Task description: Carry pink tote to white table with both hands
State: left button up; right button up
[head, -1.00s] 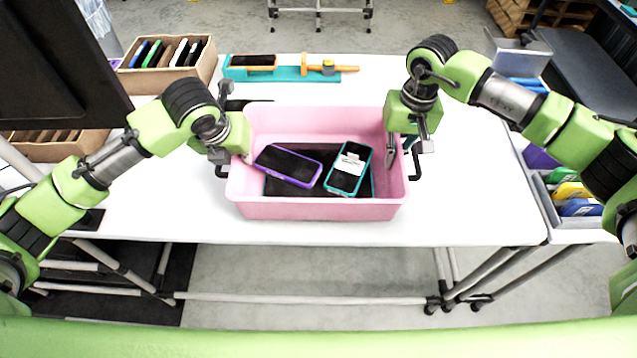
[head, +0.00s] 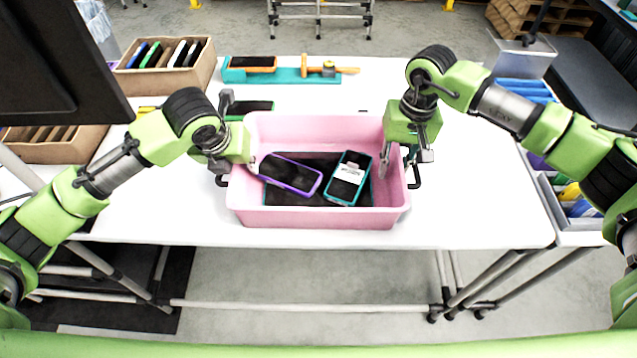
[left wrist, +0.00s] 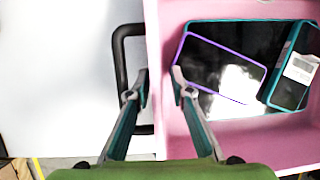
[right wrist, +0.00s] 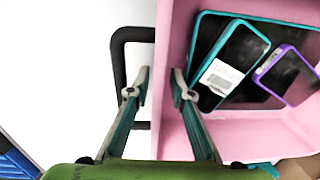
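The pink tote (head: 318,214) is upright over the front middle of the white table (head: 470,205); whether it touches the top I cannot tell. A purple-edged phone (head: 290,174) and a teal-edged phone with a white label (head: 348,178) lie inside on a dark item. My left gripper (head: 245,160) has its fingers on both sides of the left wall, beside a black handle; this also shows in the left wrist view (left wrist: 160,85). My right gripper (head: 398,158) grips the right wall likewise, seen in the right wrist view (right wrist: 161,85).
Cardboard boxes with upright phones (head: 170,65) stand at the back left. A teal tray with tools (head: 290,74) lies at the back. A dark teal-edged item (head: 250,107) lies behind the tote. Bins (head: 575,205) stand at the right. The table right of the tote is clear.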

pick_arm(q)
jog(key=v, duration=1.2)
pick_arm(e)
notch_tip(320, 180, up, 12)
jog(key=shift+d, duration=0.35)
jog(key=shift+f, duration=0.1)
